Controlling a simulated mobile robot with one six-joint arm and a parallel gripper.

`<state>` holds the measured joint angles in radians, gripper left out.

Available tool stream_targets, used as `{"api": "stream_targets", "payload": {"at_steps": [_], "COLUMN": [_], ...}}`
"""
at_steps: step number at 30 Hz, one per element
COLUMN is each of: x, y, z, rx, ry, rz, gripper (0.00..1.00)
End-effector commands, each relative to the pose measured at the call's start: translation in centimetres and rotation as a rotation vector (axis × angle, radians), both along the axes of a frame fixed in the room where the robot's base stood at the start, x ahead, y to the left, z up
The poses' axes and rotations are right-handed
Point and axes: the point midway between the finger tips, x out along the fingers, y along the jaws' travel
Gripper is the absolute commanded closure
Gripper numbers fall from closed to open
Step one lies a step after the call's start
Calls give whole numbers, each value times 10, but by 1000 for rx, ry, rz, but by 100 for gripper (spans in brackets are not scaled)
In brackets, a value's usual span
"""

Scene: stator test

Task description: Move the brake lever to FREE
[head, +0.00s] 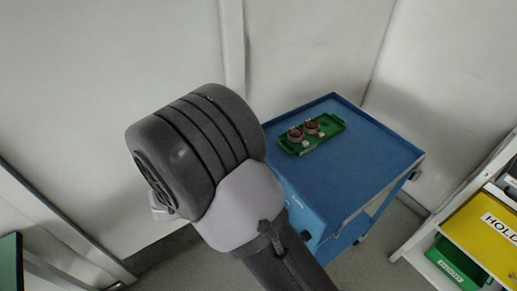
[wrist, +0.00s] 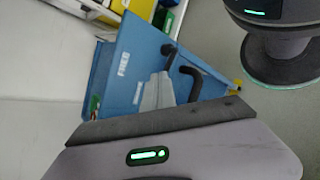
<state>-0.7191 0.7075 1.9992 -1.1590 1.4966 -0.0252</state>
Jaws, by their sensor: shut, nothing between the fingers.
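The blue cart (head: 362,174) stands right of my arm in the head view. In the wrist view its blue side panel (wrist: 128,45) carries a white FREE label (wrist: 123,63). A black bent bar (wrist: 189,74), which looks like the brake lever, sticks out beside my gripper (wrist: 160,77). My gripper's grey fingers are shut and empty, in front of the panel, with their tips just left of the bar's bend. I cannot tell whether they touch it. In the head view my arm hides the gripper and the lever.
A green tray (head: 328,132) with two brown ring-shaped parts (head: 311,127) lies on the cart top. At the right, a white shelf holds a yellow HOLD bin (head: 470,232) and a green bin (head: 447,267). Pale walls stand close behind the cart.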

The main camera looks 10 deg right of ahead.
Motion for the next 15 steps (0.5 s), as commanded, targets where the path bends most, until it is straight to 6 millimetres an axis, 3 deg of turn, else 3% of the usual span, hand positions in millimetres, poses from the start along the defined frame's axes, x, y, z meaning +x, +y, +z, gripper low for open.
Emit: {"api": "stream_targets", "payload": {"at_steps": [3,7,10,15], "x": [10,15,14,14], "y": [25,45,54,59], "z": [-40,-79,-98,-109], "rx": [-224,-394,-466,-501], "ry": [55,70,71,68], "rz": [252,469,569,621], "gripper": [100,100,100,100]}}
